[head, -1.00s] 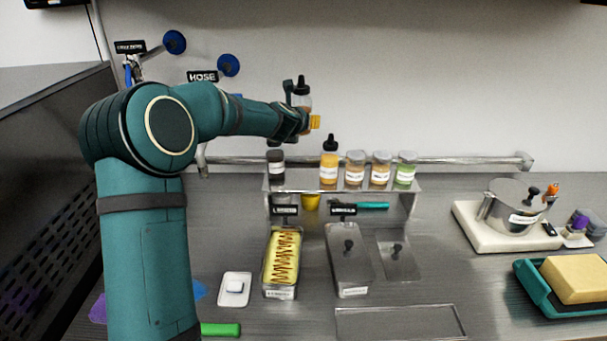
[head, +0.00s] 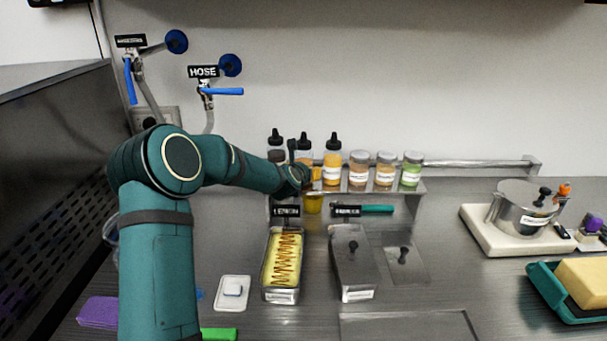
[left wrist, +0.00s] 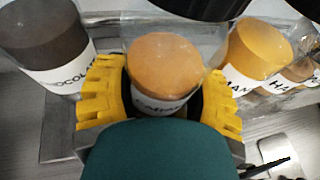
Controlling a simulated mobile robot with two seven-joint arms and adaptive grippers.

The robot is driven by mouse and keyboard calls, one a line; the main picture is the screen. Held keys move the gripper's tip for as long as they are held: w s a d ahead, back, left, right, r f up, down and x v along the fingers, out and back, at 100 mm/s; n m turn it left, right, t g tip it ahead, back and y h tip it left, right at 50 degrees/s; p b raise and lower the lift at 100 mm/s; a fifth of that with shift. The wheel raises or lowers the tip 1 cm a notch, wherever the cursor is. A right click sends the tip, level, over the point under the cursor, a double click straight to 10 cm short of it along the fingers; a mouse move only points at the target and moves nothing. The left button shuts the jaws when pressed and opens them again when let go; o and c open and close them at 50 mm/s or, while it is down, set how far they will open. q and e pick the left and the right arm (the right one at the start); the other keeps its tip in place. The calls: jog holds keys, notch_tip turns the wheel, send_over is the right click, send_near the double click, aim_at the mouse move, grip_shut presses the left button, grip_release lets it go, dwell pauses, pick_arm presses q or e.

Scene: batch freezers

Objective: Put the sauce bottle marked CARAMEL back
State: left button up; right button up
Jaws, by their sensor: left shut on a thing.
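The caramel bottle (head: 303,156), tan-orange with a black nozzle cap, stands upright in my left gripper (head: 312,174). The left wrist view shows the yellow fingers (left wrist: 160,100) shut around the bottle (left wrist: 164,62), its label partly hidden. It is at the raised shelf (head: 345,187), in the gap between the dark chocolate bottle (head: 276,155) and the yellow mango bottle (head: 332,168). The gripper hides its base, so I cannot tell whether it touches the shelf. My right gripper is in neither view.
Several topping jars (head: 384,172) stand right of the mango bottle on the shelf. Below are a yellow-filled pan (head: 283,262) and a lidded steel pan (head: 352,262). A pot (head: 522,205) stands on a white base at right. A rail (head: 480,164) runs behind the shelf.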

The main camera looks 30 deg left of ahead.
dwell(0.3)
pick_arm(q)
jog(key=shift+f, duration=0.15)
jog(key=o, duration=1)
jog(key=shift+s+r, duration=0.1)
jog(key=shift+r, duration=0.15)
jog(key=b+v, duration=0.1)
jog(key=v, duration=1)
jog(key=shift+s+d, duration=0.15)
jog(key=shift+s, duration=0.25)
